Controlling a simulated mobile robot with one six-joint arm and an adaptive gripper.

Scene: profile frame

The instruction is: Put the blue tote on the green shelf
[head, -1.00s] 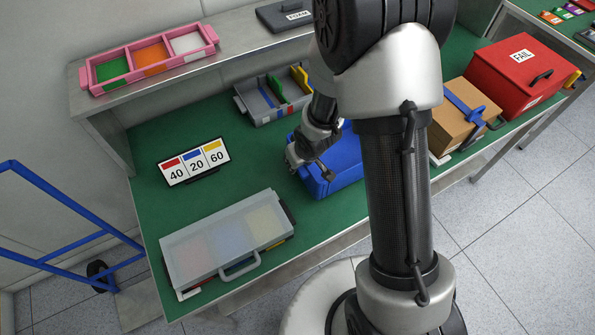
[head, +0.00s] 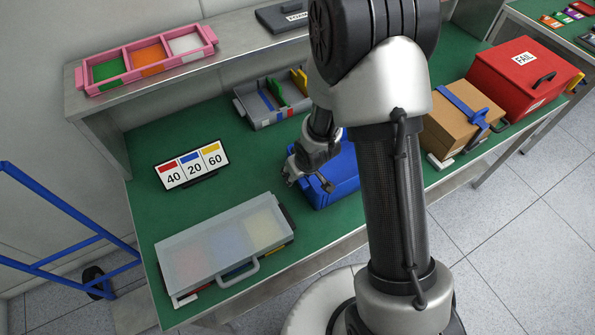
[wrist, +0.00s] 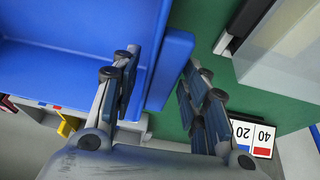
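The blue tote (head: 334,188) stands on the green bench top, partly hidden behind my arm. My gripper (head: 309,181) is at its near left end. In the wrist view, the tote (wrist: 55,75) fills the upper left. My gripper (wrist: 165,72) is open there, with one finger on the tote's inner side and the other outside, over the green surface. The tote's wall stands between the fingers, with a visible gap on the outer side. I cannot tell whether the inner finger touches it. The green surface (head: 140,205) is the bench top; no separate green shelf can be made out.
A clear-lidded case (head: 225,240) and a number sign (head: 191,165) are left of the tote. A grey divided bin (head: 262,120) is behind it. A cardboard box (head: 455,130) and red FAIL box (head: 520,80) are right. A pink tray (head: 150,60) sits on the raised grey shelf (head: 240,28).

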